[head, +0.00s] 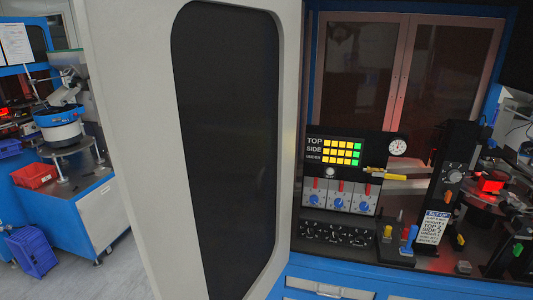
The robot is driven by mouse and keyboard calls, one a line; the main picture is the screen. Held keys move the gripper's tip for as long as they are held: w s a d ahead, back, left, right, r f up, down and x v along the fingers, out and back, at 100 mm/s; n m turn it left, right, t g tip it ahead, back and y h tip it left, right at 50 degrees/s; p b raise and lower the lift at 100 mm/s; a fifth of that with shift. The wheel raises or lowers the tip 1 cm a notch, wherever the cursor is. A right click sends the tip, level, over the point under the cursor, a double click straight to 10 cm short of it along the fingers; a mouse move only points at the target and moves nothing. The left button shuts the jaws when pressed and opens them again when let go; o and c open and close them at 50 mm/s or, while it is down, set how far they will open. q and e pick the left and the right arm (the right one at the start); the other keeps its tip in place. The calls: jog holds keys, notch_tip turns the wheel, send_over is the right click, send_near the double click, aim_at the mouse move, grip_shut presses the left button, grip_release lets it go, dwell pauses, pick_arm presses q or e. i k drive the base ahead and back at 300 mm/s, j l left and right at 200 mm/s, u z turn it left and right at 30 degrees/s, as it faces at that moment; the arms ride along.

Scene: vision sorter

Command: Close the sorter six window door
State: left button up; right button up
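A light grey door (135,130) with one tall, dark, rounded window (228,150) fills the middle-left of the head view. It stands open, swung out toward me, with its right edge beside the blue-framed opening of the sorter. Its top and bottom run out of the picture, and no handle shows on it. The sorter's inside lies uncovered to the right, with a control panel (345,172). Neither of my grippers is in view, so I cannot see where they are relative to the door.
Inside the sorter are a gauge (397,146), a black post (446,180) and a red-lit device (490,185). Brownish double doors (400,75) close its back. At left stand a blue bench (75,215), a red bin (35,175) and a blue crate (31,250). Grey floor shows between bench and door.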

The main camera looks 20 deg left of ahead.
aim_at(195, 101)
jog(key=i+j+z, duration=0.1)
jog(key=j+z, duration=0.3)
jog(key=j, duration=0.75)
jog(key=j+z, duration=0.4)
jog(key=j, duration=0.8)
